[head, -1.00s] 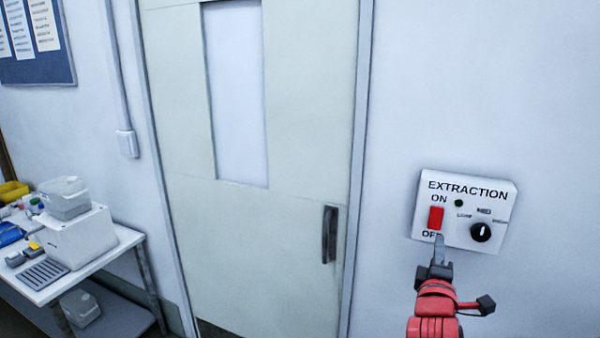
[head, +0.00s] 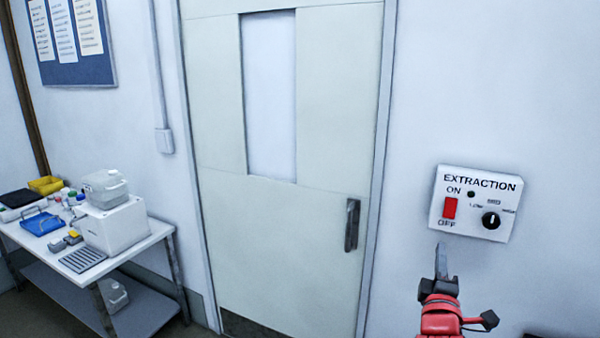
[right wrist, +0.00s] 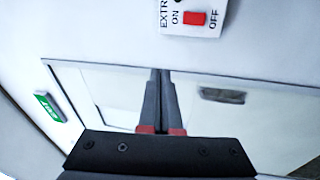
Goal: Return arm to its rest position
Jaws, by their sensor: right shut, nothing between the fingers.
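My right gripper (head: 441,255) is shut and empty, with its fingertips pointing up in the head view. It is just below the white EXTRACTION control box (head: 474,203) and apart from it in the picture. The box has a red rocker switch (head: 450,207) between ON and OFF, a black knob (head: 491,220) and a small dark indicator (head: 471,194). In the right wrist view the closed fingertips (right wrist: 160,72) are in front of the door, and the red switch (right wrist: 194,19) is at the top. My left gripper is not in view.
A pale door (head: 284,228) with a dark handle (head: 352,224) stands left of the box. A bench (head: 158,233) with a white device (head: 116,223), a yellow tray (head: 46,185) and small items is at the left. A notice board (head: 93,67) hangs above.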

